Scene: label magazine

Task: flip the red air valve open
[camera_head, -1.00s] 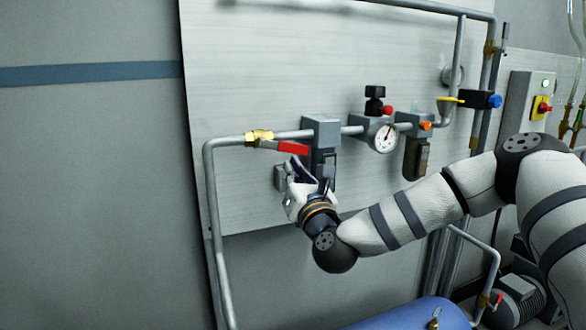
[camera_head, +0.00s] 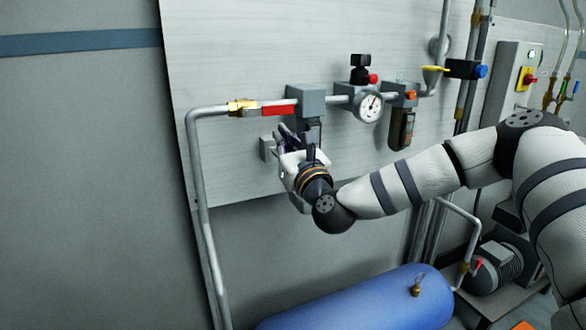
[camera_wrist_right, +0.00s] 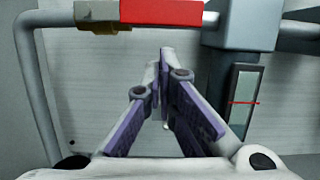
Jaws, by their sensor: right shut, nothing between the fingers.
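The air valve has a brass body (camera_head: 242,106) on the grey pipe at the left of the panel. Its red handle (camera_head: 278,110) points right and lies in line with the pipe. In the right wrist view the red handle (camera_wrist_right: 175,12) crosses the top edge, beside the brass body (camera_wrist_right: 97,12). My right gripper (camera_head: 292,138) is below the handle, in front of the panel. In the wrist view its fingers (camera_wrist_right: 166,62) come together with nothing between them, and they appear apart from the handle. My left gripper is out of view.
Right of the handle are a grey filter block (camera_head: 306,100), a pressure gauge (camera_head: 369,106) and a second filter bowl (camera_head: 401,128). A blue tank (camera_head: 350,306) lies below. The wall at left is bare.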

